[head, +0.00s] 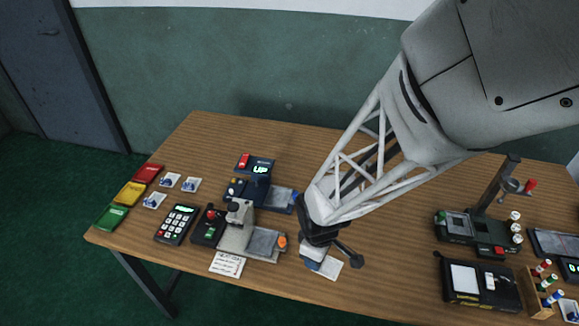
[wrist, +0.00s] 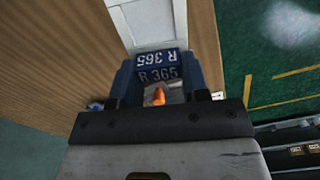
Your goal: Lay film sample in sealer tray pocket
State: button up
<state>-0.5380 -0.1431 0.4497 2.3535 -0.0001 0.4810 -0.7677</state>
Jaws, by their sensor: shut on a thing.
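My gripper (head: 313,262) is low over the front middle of the table, right of the sealer-like devices. In the wrist view my gripper (wrist: 160,98) is shut on a small pale piece with an orange mark (wrist: 158,96), probably the film sample; the jaws hide most of it. A grey device (head: 238,212) has a flat grey tray (head: 265,242) and an orange knob, left of my gripper. Behind it a dark blue device (head: 258,167) with a lit display reading UP has another grey tray (head: 279,199). I cannot tell which is the sealer.
A white card (head: 328,268) shows beside my gripper. A keypad (head: 177,224), a printed note (head: 228,264), small white packets (head: 170,180) and red, yellow and green pouches (head: 130,194) lie left. A camera-like stand (head: 475,232), a black box (head: 480,285) and a bottle rack (head: 537,293) stand right.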

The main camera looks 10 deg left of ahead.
jog(key=s+n, duration=0.1)
jog(key=n, duration=0.1)
jog(key=s+a+n, duration=0.1)
jog(key=n, duration=0.1)
jog(key=a+n, duration=0.1)
jog(key=n, duration=0.1)
jog(key=shift+s+r, duration=0.1)
jog(key=shift+s, duration=0.3)
jog(key=s+a+n, duration=0.3)
jog(key=s+n, duration=0.3)
jog(key=n, duration=0.9)
jog(key=shift+s+a+r, duration=0.2)
jog(key=shift+s+r, duration=0.05)
jog(key=shift+s, duration=0.15)
jog(key=shift+w+a, duration=0.1)
jog(key=w+a, duration=0.3)
jog(key=w, duration=0.1)
jog(key=w+a+f, duration=0.1)
jog(key=w+a, duration=0.2)
jog(key=a, duration=0.1)
jog(key=w+a, duration=0.3)
jog(key=w, duration=0.1)
jog(key=shift+w+a+f, duration=0.25)
jog(key=shift+w+a, duration=0.05)
jog(key=shift+a, duration=0.05)
